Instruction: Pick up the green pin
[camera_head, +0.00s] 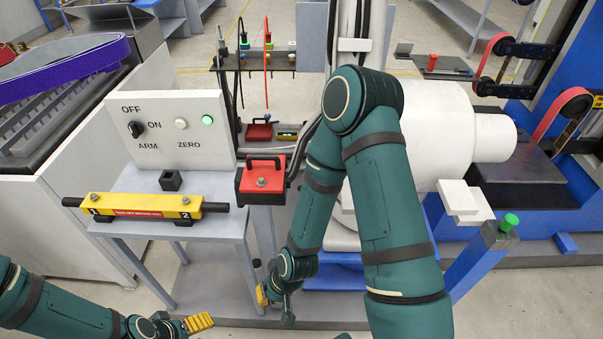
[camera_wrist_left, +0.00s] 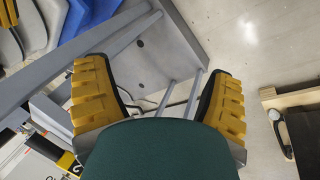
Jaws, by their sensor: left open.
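The green pin (camera_head: 509,221) shows as a short green knob standing upright in a dark grey block on top of a blue post, at the right in the head view. My left gripper (camera_head: 199,322) is low at the bottom left of the head view, far from the pin. In the left wrist view its yellow-padded fingers (camera_wrist_left: 158,85) are spread apart with nothing held between them. My right gripper (camera_head: 275,294) hangs below the middle, left of the pin and apart from it; its fingers are partly hidden and small. The pin's lower part is hidden in the block.
A white cylinder machine (camera_head: 440,130) stands behind my right arm. White blocks (camera_head: 458,197) sit left of the pin. Floor shows at front right.

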